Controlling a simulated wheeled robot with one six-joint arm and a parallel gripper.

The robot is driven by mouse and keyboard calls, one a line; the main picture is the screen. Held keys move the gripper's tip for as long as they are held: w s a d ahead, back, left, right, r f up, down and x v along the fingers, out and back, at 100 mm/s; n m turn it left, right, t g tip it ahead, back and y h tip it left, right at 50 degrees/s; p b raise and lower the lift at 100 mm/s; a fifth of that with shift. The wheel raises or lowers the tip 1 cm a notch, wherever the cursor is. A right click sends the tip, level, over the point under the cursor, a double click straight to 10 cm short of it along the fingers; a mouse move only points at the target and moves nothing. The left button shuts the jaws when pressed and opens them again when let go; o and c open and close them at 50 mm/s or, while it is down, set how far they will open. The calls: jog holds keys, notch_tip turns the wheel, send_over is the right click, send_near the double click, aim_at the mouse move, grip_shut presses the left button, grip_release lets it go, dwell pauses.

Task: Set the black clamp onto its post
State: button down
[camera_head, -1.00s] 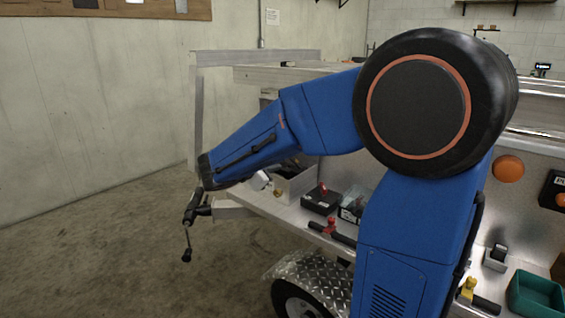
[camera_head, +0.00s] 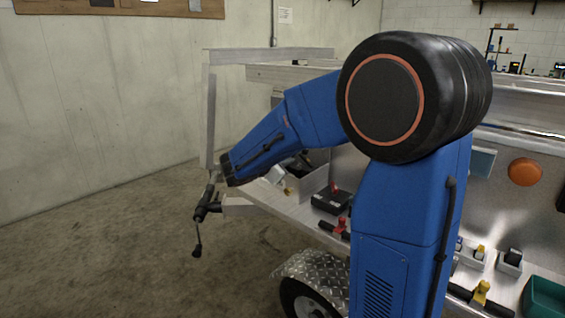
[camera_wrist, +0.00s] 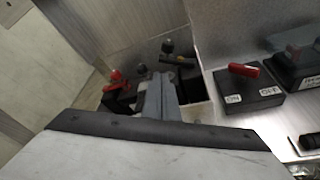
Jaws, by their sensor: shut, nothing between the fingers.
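In the wrist view my gripper (camera_wrist: 158,98) shows as narrow grey fingers, shut with nothing between them, seen over or in front of a pale bin (camera_wrist: 196,112). The bin holds several tools, with a red-knobbed piece (camera_wrist: 115,78), a black knob (camera_wrist: 168,46) and dark parts. I cannot tell whether one of these is the black clamp, or whether the fingers touch anything. I cannot make out the post with certainty.
A black switch box with a red lever (camera_wrist: 250,88) stands right of the bin. Red-handled (camera_head: 340,228) and yellow-handled (camera_head: 480,294) tools lie along the trailer bed. A green tray (camera_head: 545,298) is at the right. An upright metal frame (camera_head: 208,110) rises behind my forearm.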

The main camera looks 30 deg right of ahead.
jog(key=shift+x, duration=2.5)
